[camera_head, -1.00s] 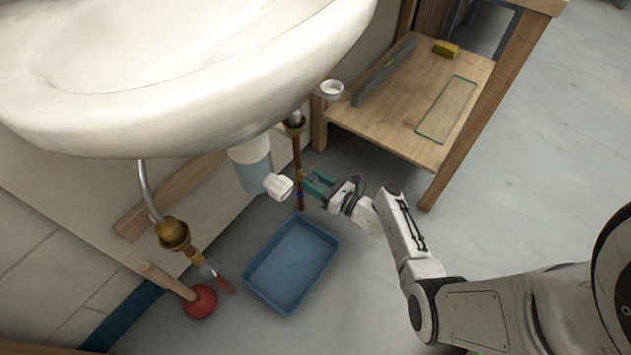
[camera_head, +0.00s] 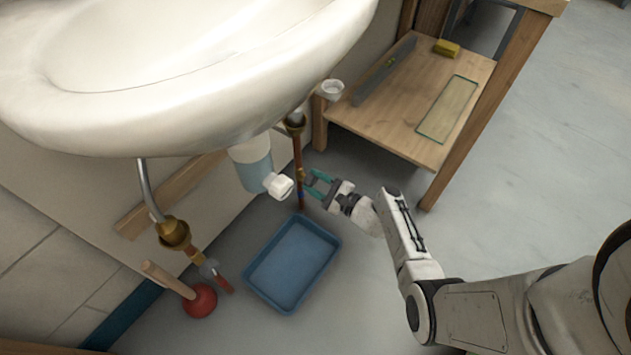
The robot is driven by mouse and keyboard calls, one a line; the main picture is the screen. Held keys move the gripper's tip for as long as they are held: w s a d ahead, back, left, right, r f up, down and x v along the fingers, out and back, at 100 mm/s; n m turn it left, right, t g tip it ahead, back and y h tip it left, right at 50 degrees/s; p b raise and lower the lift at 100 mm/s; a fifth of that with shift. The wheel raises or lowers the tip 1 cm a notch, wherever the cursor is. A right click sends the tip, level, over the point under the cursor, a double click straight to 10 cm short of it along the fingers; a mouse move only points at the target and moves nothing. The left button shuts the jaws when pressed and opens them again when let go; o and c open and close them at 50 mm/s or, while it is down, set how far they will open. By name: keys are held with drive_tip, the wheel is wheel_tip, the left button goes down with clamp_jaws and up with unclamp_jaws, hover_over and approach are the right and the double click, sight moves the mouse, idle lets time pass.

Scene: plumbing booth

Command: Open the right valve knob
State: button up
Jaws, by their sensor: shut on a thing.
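The right valve is on the thin copper pipe (camera_head: 297,155) that drops from a brass fitting (camera_head: 294,125) under the sink's right side. Its brass valve body (camera_head: 301,175) shows on the pipe. My gripper (camera_head: 307,184) has teal fingers and reaches in from the right, with its tips at the valve. It is shut on the right valve knob, which is small and mostly hidden between the fingertips. The knob's exact angle cannot be told.
The white sink (camera_head: 190,70) overhangs from above. A blue tray (camera_head: 292,263) lies on the floor below. A wooden shelf (camera_head: 400,120) stands behind right. The left valve (camera_head: 208,270) and red plunger (camera_head: 200,301) are lower left.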

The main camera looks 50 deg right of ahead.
drive_tip(key=n, duration=0.5)
drive_tip(key=shift+f+n, duration=0.1)
drive_tip(key=shift+n, duration=0.3)
idle(0.4)
drive_tip(key=o, duration=1.1)
drive_tip(key=shift+c, duration=0.2)
drive_tip(key=s+p, duration=0.3)
drive_tip(key=s, duration=0.7)
drive_tip(key=shift+s+d, duration=0.15)
drive_tip(key=shift+s, duration=0.25)
